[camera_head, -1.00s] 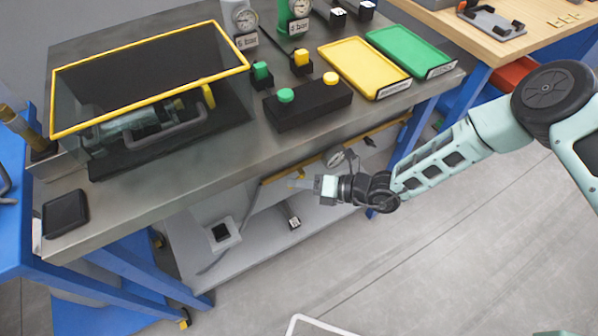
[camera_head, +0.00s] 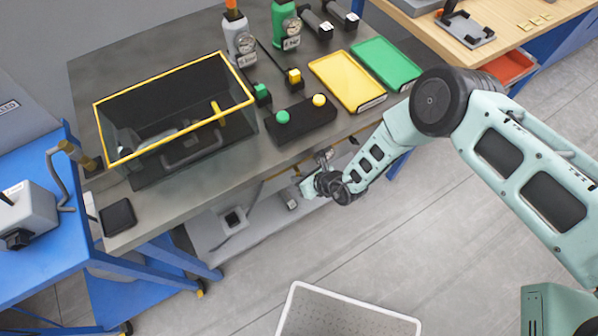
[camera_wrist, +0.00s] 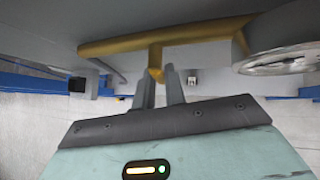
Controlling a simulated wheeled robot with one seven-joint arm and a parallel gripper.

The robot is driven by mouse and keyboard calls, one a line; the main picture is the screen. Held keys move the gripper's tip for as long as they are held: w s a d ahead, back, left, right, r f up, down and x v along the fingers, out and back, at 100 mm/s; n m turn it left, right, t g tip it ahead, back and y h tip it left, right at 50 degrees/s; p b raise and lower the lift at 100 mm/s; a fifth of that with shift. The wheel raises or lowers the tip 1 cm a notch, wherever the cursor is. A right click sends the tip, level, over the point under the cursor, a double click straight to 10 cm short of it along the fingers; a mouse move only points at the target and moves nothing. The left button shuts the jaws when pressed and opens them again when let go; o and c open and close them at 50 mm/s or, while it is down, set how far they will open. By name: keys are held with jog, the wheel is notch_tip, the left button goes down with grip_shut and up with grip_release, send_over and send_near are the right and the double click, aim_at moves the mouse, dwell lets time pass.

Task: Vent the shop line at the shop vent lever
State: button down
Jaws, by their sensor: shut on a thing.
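A brass pipe (camera_wrist: 195,38) runs under the bench in the wrist view, with a short brass stem hanging from it. The small brass end piece (camera_wrist: 156,73), which looks like the vent lever, sits at the tips of my gripper (camera_wrist: 163,80). The jaws are shut on it, and the fingers hide part of it. In the head view my gripper (camera_head: 307,188) is under the bench's front edge, and the lever is too hidden there to make out.
A round gauge (camera_wrist: 280,62) sits close right of the pipe. The steel bench (camera_head: 190,185) overhangs my gripper. On it are a yellow-rimmed clear box (camera_head: 183,123), a button box (camera_head: 300,122) and trays. A light mesh-topped thing (camera_head: 345,315) stands on the floor in front.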

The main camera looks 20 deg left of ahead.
jog(key=shift+p, duration=0.3)
dwell(0.4)
jog(key=c, duration=1.5)
grip_release()
jog(key=shift+o, duration=0.2)
jog(key=shift+d, duration=0.15)
jog(key=s+d+b, duration=0.3)
jog(key=s+d, duration=0.2)
jog(key=d, duration=0.6)
jog(key=shift+d+r, duration=0.35)
jog(key=shift+h, duration=0.3)
jog(key=shift+c, duration=0.4)
